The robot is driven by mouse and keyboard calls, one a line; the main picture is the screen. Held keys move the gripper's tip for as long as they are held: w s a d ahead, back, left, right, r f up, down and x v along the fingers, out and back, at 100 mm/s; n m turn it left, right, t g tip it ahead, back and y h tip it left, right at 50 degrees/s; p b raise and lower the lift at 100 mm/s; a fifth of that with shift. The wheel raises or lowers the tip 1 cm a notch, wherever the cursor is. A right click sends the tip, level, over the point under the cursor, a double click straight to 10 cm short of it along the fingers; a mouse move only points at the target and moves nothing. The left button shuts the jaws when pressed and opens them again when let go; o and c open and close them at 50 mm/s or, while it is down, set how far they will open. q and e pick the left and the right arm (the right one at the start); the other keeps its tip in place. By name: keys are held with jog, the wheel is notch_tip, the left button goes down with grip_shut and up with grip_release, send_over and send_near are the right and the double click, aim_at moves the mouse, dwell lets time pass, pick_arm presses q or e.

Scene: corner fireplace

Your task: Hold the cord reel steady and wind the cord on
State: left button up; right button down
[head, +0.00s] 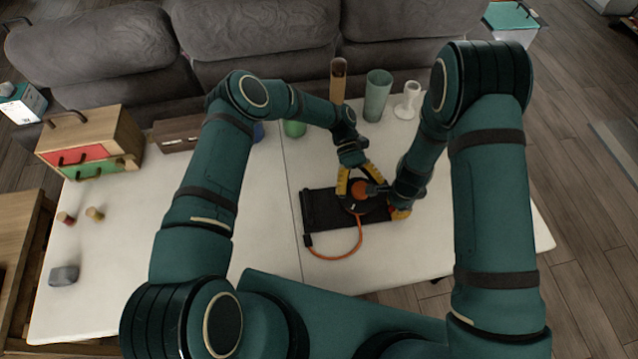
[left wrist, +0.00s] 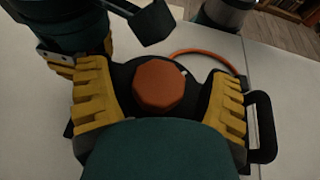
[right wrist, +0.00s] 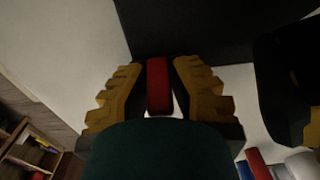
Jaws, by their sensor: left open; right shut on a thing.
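The cord reel (head: 360,190) has a dark body and an orange hub, and sits on a black base (head: 322,208) on the table. Its orange hub (left wrist: 158,88) also shows in the left wrist view. An orange cord (head: 345,257) loops off the base's front edge to a small dark end piece (head: 308,240). My left gripper (head: 358,183) is open, with its fingers on either side of the reel; I cannot tell if they touch it. My right gripper (right wrist: 158,88), at the base's right end, is shut on a red grip (right wrist: 157,72), which looks like the crank's.
A wooden drawer box (head: 95,145) stands at the left. A brown cylinder (head: 338,80), a green cup (head: 377,95) and a white holder (head: 407,100) stand at the back. A grey block (head: 64,276) lies front left.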

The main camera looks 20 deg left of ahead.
pick_arm(q)
jog(key=n+t+h, duration=0.2)
jog(key=n+h, duration=0.1)
jog(key=shift+a+n+t, duration=0.1)
jog(key=shift+n+t, duration=0.3)
jog(key=n+t+h, duration=0.2)
jog(key=n+t, duration=0.2)
jog(key=shift+h, duration=0.4)
jog(key=n+t, duration=0.5)
jog(key=t, duration=0.2)
jog(key=shift+n, duration=0.4)
jog(key=shift+d+n+t, duration=0.25)
jog(key=shift+n+t, duration=0.65)
jog(key=shift+t, duration=0.1)
jog(key=shift+a+n+t+y, duration=0.1)
jog(key=shift+n+t+y, duration=0.2)
jog(key=shift+n+t, duration=0.1)
jog(key=v, duration=1.2)
jog(key=shift+s, duration=0.1)
